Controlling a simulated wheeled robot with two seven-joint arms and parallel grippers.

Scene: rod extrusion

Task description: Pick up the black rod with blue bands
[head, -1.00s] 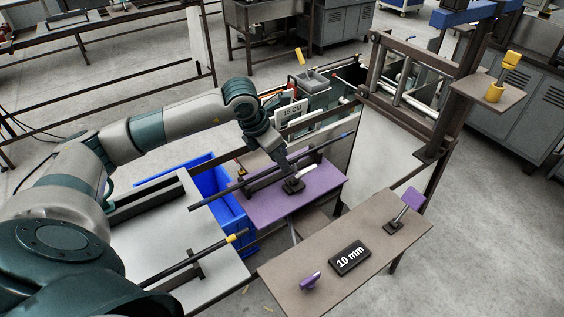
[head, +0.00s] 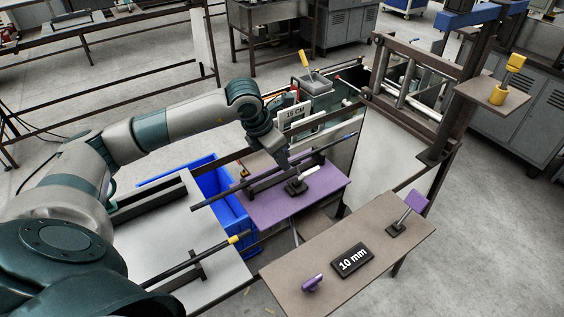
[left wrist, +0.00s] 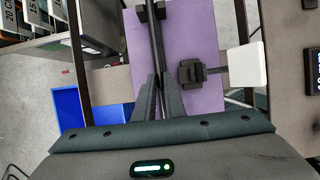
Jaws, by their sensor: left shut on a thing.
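The long black rod (head: 222,194) with a blue band near its far right end lies slanting above the purple table (head: 320,195). My left gripper (head: 286,166) comes down on the middle of the rod from above. In the left wrist view, the two grey fingers (left wrist: 159,100) are shut on the black rod (left wrist: 155,52), which runs away between them to a black holder (left wrist: 150,12). I cannot tell whether the rod is clear of its holders. My right gripper is not in view.
A second black rod (head: 205,250) with a yellow band rests on the grey table at the left. A small black stand (head: 296,187) is close beside the gripper. A blue bin (head: 226,205) sits below. A brown table (head: 320,270) carries a 10 mm sign (head: 352,260).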

